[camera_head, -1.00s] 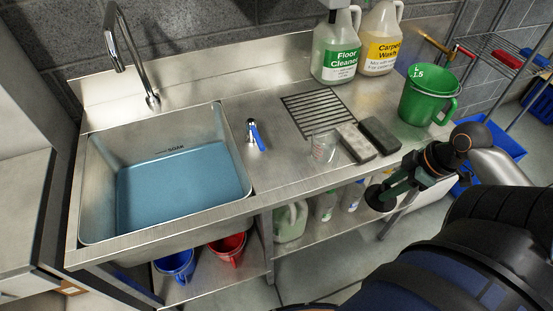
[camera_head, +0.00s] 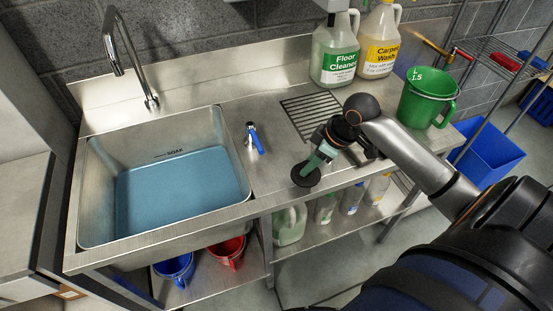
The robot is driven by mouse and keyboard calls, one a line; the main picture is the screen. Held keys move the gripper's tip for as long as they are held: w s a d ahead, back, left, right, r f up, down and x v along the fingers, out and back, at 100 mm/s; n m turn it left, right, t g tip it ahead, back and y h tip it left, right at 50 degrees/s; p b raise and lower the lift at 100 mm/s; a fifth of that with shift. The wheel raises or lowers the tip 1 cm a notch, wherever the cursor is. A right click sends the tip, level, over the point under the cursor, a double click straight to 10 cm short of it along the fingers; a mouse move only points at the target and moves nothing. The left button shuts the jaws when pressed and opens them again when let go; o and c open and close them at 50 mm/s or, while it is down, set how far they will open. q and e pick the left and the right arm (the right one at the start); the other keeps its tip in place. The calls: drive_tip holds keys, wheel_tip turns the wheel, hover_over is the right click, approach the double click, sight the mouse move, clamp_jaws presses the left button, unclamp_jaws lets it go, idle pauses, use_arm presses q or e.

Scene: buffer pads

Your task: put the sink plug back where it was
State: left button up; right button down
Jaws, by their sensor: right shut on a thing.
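My right gripper (camera_head: 318,161) reaches in from the right, with greenish fingers shut on the sink plug (camera_head: 305,175), a dark round disc. The plug is held at the front of the steel counter, right of the sink; I cannot tell how far above the surface it is. The sink (camera_head: 118,142) on the left holds blue water, with a "SOAK" line marked on its back wall. The drain is not visible under the water. My left gripper is not in view.
A tap lever with a blue handle (camera_head: 254,138) stands between sink and gripper. The curved faucet (camera_head: 127,60) rises behind the sink. A drain grille (camera_head: 300,108), cleaner jugs (camera_head: 334,52) and a green jug (camera_head: 424,98) are on the counter. My arm hides the sponge blocks and clear cup.

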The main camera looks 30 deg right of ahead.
drive_tip(key=w+a, duration=0.1)
drive_tip(key=w, duration=0.1)
drive_tip(key=w+a, duration=0.2)
drive_tip(key=w, duration=0.1)
drive_tip(key=w+a, duration=0.1)
drive_tip(key=w, duration=0.1)
drive_tip(key=shift+w+a, duration=0.4)
drive_tip(key=shift+f, duration=1.75)
drive_tip(key=c, duration=0.5)
unclamp_jaws()
drive_tip(key=shift+f, duration=0.1)
drive_tip(key=v, duration=1.2)
drive_tip(key=shift+d, duration=0.1)
